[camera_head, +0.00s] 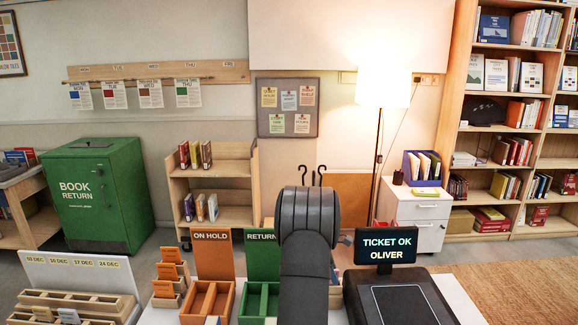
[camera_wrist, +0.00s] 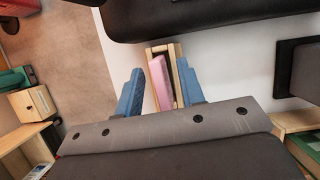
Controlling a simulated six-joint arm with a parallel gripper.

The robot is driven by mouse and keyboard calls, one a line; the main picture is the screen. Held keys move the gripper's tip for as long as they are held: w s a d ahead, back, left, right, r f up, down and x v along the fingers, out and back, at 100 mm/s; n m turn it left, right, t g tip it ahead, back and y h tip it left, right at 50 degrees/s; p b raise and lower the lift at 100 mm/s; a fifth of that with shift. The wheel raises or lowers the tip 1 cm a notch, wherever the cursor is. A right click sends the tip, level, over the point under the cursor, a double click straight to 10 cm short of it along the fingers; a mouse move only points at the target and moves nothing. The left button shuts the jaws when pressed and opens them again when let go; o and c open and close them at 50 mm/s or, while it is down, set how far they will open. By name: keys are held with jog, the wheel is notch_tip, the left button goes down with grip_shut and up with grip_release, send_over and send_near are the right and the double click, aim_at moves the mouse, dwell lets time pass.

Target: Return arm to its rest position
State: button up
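My arm stands in the middle of the head view and hides most of my gripper there. In the wrist view my gripper (camera_wrist: 160,90) has two blue fingers spread apart. A pink block-like item (camera_wrist: 160,80) stands in a small light wooden holder (camera_wrist: 176,52), seen between the fingers. A gap shows between the left finger and the pink item. The right finger overlaps the holder's edge in the picture; I cannot tell if they touch.
An orange ON HOLD tray (camera_head: 186,317) and a green RETURN tray (camera_head: 246,303) stand left of my arm. A dark screen (camera_head: 386,246) reading "TICKET OK OLIVER" and a black pad (camera_head: 400,303) are to the right. A date rack (camera_head: 125,312) is at the left.

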jog(key=shift+a, duration=0.1)
jog(key=shift+a+r, duration=0.15)
jog(key=shift+r, duration=0.05)
jog(key=v, duration=1.6)
jog(key=x, duration=1.7)
jog(key=shift+f, duration=0.15)
notch_tip(320, 180, up, 8)
jog(key=shift+f, duration=0.2)
jog(key=s+d+r+m+g, duration=0.1)
jog(key=s+d+r+m, duration=0.2)
jog(key=s+d, duration=1.2)
jog(key=shift+s+d+r+m+g, duration=0.15)
jog(key=shift+d+m+g, duration=0.25)
jog(key=shift+d+m, duration=0.6)
jog(key=shift+d, duration=0.15)
